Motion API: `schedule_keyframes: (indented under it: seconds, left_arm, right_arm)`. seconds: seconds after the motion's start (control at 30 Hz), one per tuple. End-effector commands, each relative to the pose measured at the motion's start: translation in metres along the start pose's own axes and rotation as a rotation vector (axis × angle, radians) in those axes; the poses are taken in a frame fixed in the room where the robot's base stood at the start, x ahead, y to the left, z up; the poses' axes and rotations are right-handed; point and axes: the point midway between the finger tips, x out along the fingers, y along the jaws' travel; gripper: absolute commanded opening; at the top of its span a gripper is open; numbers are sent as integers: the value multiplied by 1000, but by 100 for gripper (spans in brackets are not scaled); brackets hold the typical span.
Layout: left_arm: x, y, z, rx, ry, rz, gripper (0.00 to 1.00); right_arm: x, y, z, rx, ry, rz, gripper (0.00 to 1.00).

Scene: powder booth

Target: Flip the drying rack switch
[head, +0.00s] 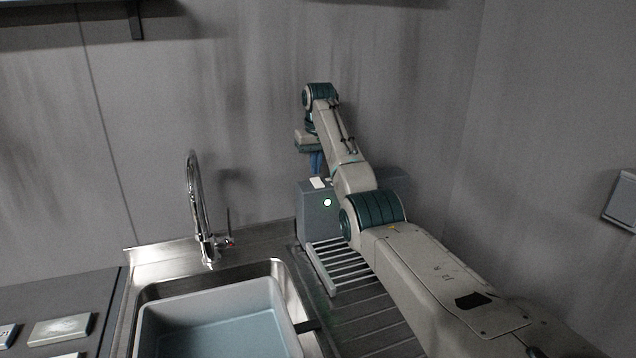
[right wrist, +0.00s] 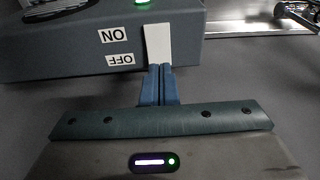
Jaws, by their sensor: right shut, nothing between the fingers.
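The drying rack (head: 340,267) stands on the drainboard right of the sink, with a grey box (head: 318,208) at its back. The box carries a white switch (head: 318,183) on top and a lit green lamp (head: 327,202) on its front. In the right wrist view the white switch (right wrist: 158,45) sits beside upside-down ON and OFF labels, near the lit lamp (right wrist: 148,2). My right gripper (right wrist: 159,68) is shut and empty, its blue fingertips at the switch's OFF end; I cannot tell if they touch. It also shows above the box in the head view (head: 317,170). My left gripper is out of view.
A steel sink (head: 277,270) holds a grey tub (head: 275,291), with a curved faucet (head: 197,205) behind it. Flat labelled blocks (head: 60,329) lie on the left counter. A wall switch (head: 622,200) is at the far right. The wall stands close behind the box.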

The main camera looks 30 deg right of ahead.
Motion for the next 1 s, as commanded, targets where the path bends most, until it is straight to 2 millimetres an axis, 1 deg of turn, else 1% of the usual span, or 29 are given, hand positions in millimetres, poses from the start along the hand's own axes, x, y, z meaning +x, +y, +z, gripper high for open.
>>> schedule_keyframes:
  seconds: [1.0]
  left_arm:
    - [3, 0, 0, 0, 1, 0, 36]
  right_arm:
    - [15, 0, 2, 0, 0, 0, 0]
